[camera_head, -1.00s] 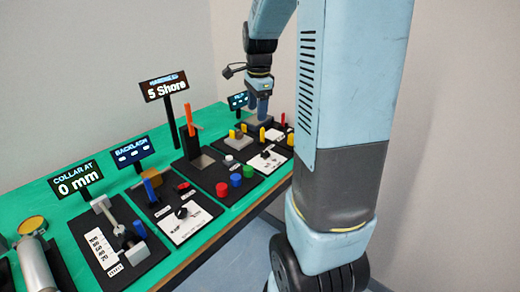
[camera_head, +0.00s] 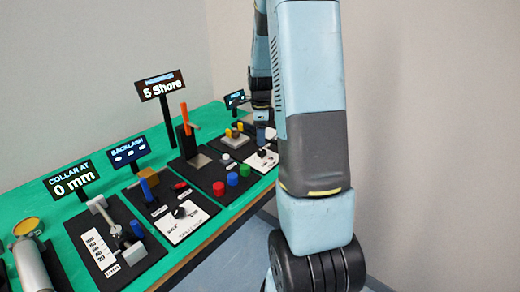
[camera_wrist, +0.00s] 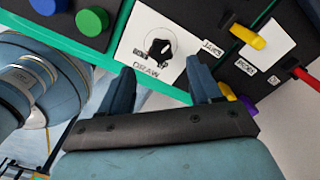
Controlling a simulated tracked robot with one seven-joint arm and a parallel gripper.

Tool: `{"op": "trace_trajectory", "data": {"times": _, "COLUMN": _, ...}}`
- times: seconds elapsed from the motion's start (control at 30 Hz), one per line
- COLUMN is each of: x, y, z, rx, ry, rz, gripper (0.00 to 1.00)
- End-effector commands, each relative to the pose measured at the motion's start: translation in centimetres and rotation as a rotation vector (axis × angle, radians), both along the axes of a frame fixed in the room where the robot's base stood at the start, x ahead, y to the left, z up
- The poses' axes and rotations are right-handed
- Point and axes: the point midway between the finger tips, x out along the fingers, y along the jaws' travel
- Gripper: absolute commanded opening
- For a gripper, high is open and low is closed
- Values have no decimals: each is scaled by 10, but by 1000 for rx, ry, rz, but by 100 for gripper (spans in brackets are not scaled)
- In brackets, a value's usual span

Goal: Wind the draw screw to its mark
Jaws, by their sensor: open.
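A black knob (camera_wrist: 158,47) sits on a white plate (camera_wrist: 130,38) marked DRAW in the wrist view, with a dial arc around it. My gripper (camera_wrist: 160,66) is open and empty, its two dark fingers reaching toward either side of the knob. I see no contact with the knob, and the height gap is hard to judge. In the head view the knob's white plate (camera_head: 257,161) is at the right end of the bench, and my arm hides most of my gripper. I cannot make out the draw mark.
Blue (camera_wrist: 48,4) and green (camera_wrist: 91,21) buttons lie left of the knob in the wrist view. A yellow handle (camera_wrist: 247,37) and a red rod (camera_wrist: 307,75) are to the right. In the head view a display (camera_head: 73,181) reads COLLAR AT 0 mm; another (camera_head: 160,86) reads 5 Shore.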

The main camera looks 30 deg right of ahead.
Motion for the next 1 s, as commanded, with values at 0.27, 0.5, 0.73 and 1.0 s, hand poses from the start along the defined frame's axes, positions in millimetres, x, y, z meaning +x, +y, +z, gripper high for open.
{"op": "trace_trajectory", "data": {"times": 0.27, "x": -1, "y": 0, "z": -44, "rx": 1, "ry": 2, "rz": 0, "gripper": 64}}
{"op": "trace_trajectory", "data": {"times": 0.5, "x": -1, "y": -1, "z": -62, "rx": 0, "ry": 0, "rz": -1, "gripper": 64}}
{"op": "trace_trajectory", "data": {"times": 0.73, "x": -1, "y": -1, "z": -64, "rx": 0, "ry": 0, "rz": -1, "gripper": 64}}
{"op": "trace_trajectory", "data": {"times": 1.0, "x": 0, "y": -1, "z": -63, "rx": 0, "ry": 0, "rz": -1, "gripper": 46}}
